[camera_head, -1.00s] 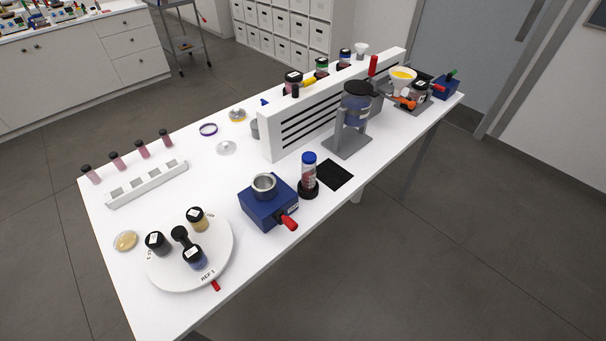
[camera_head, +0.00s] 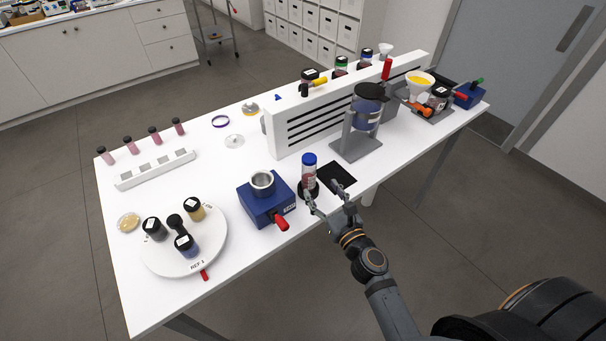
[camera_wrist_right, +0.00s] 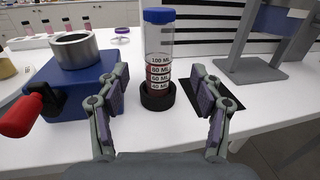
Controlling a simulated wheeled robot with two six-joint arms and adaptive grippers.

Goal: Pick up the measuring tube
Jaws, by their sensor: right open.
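The measuring tube (camera_head: 309,170) is clear with a blue cap, ML markings and dark red contents low inside. It stands upright in a round black base (camera_head: 307,190) near the table's front edge. In the right wrist view the tube (camera_wrist_right: 159,50) stands straight ahead, beyond and between the open fingers, with its black base (camera_wrist_right: 157,97) on the table. My right gripper (camera_head: 328,203) is open and empty, just in front of the tube. The right gripper's fingers (camera_wrist_right: 160,110) show on both sides of the tube in the wrist view, apart from it. My left gripper is not in view.
A blue device (camera_head: 265,200) with a metal cup and red handle stands close left of the tube. A black mat (camera_head: 338,177) lies to its right. A grey stand (camera_head: 357,147) and a white slotted panel (camera_head: 300,128) are behind. A white turntable (camera_head: 158,258) holds jars.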

